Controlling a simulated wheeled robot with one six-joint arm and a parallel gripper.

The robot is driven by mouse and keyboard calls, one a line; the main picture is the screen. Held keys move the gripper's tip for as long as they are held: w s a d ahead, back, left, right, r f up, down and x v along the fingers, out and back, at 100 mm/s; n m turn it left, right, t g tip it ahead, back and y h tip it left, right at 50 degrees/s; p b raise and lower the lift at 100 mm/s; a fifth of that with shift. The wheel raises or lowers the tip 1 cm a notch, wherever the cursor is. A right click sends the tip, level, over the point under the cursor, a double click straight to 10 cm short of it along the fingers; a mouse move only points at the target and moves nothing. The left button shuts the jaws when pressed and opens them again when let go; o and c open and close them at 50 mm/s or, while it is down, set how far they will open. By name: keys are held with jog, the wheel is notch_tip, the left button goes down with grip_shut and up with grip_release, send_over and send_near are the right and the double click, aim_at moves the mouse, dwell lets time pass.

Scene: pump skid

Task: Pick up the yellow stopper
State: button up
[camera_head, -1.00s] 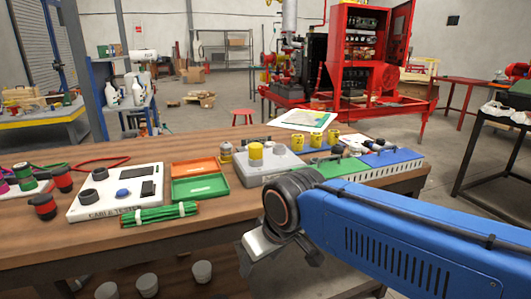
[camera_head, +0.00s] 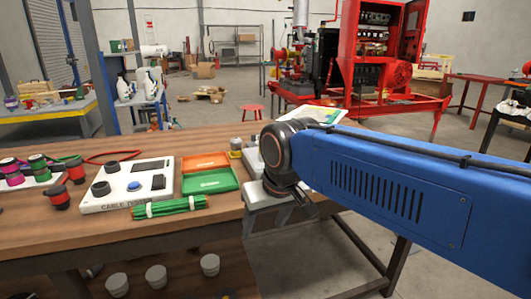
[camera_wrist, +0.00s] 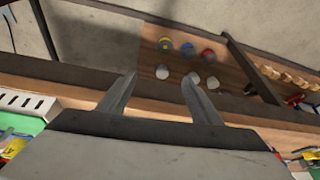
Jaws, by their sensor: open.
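My gripper (camera_head: 280,212) hangs at the workbench's front edge, fingers pointing down. In the wrist view my gripper (camera_wrist: 158,84) is open, with nothing between its fingers. A round piece with a yellow top (camera_wrist: 165,44) lies on the lower shelf beyond the fingertips, beside blue-topped (camera_wrist: 187,49) and red-topped (camera_wrist: 208,55) pieces. I cannot tell for certain that it is the yellow stopper. The yellow cylinder seen earlier on a grey box is now hidden behind my arm in the head view.
The wooden workbench (camera_head: 110,240) carries a cable tester (camera_head: 128,187), green wire bundle (camera_head: 168,207), orange tray (camera_head: 205,161) and green tray (camera_head: 209,180). Pale cups (camera_head: 157,276) stand on the shelf below. The bench edge lies close to my gripper.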

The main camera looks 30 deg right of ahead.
jog(key=w+d+r+m+g, duration=0.1)
jog(key=w+d+r+m, duration=0.2)
jog(key=w+r, duration=0.4)
jog(key=w+d+r+m+g, duration=0.1)
jog(key=w+d+r+m, duration=0.3)
jog(key=r, duration=0.5)
jog(key=m+g, duration=0.2)
jog(key=m, duration=0.4)
send_near(266, 140)
jog(key=f, duration=0.5)
jog(key=shift+w+d, duration=0.1)
jog(key=shift+d, duration=0.2)
jog(key=shift+w+a+f, duration=0.1)
jog(key=shift+a+f, duration=0.05)
jog(key=shift+f, duration=2.45)
jog(key=c, duration=1.3)
